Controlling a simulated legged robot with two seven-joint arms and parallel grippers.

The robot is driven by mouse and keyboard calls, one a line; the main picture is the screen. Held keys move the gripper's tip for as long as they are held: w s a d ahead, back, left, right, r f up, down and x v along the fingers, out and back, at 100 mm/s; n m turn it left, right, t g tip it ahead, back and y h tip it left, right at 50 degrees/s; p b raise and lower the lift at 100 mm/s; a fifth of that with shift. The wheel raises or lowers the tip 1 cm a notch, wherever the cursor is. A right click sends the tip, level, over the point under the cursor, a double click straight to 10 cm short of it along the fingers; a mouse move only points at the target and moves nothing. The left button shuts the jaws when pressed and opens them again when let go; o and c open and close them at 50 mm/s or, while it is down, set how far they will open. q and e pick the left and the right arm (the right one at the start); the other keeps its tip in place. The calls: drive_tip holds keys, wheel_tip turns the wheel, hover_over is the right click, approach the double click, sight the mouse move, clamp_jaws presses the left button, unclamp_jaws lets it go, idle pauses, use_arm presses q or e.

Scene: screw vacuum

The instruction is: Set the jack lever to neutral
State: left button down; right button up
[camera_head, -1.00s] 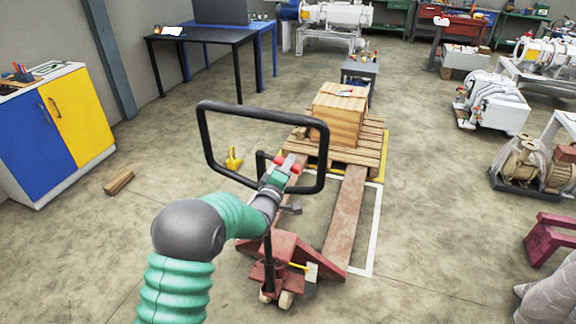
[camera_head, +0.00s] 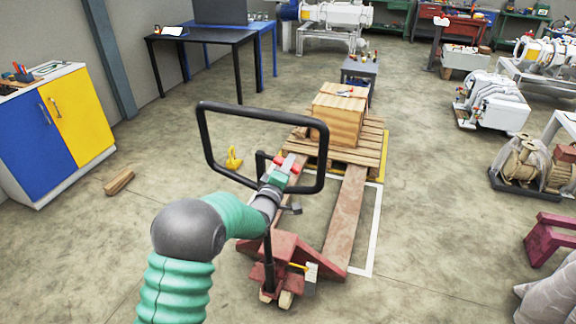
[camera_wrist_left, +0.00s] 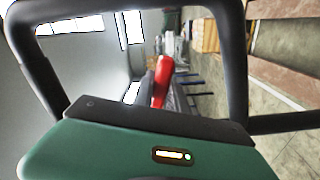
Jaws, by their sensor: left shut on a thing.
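The pallet jack (camera_head: 273,262) is dark red and stands in the middle of the floor, with its black loop handle (camera_head: 206,140) upright above it. My left gripper (camera_head: 287,166) is inside the lower part of the loop and is shut on the red jack lever (camera_head: 280,160). In the left wrist view the red lever (camera_wrist_left: 162,80) shows ahead of my green gripper body, framed by the black handle. The gripper's fingertips are small and partly hidden there. My right gripper is not in view.
A small yellow object (camera_head: 234,158) and a wood block (camera_head: 119,182) lie on the floor at left. The floor around the jack is mostly clear.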

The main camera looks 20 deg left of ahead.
use_arm(q)
drive_tip(key=shift+a+f, duration=0.1)
drive_tip(key=shift+f, duration=0.05)
drive_tip(key=shift+r+n, duration=0.65)
drive_tip(key=shift+n, duration=0.25)
drive_tip(key=shift+r+n, duration=0.7)
drive_tip(key=shift+n, duration=0.2)
drive_tip(key=c, duration=1.5)
unclamp_jaws()
drive_tip(key=shift+o, duration=0.9)
drive_tip(key=shift+r, duration=0.1)
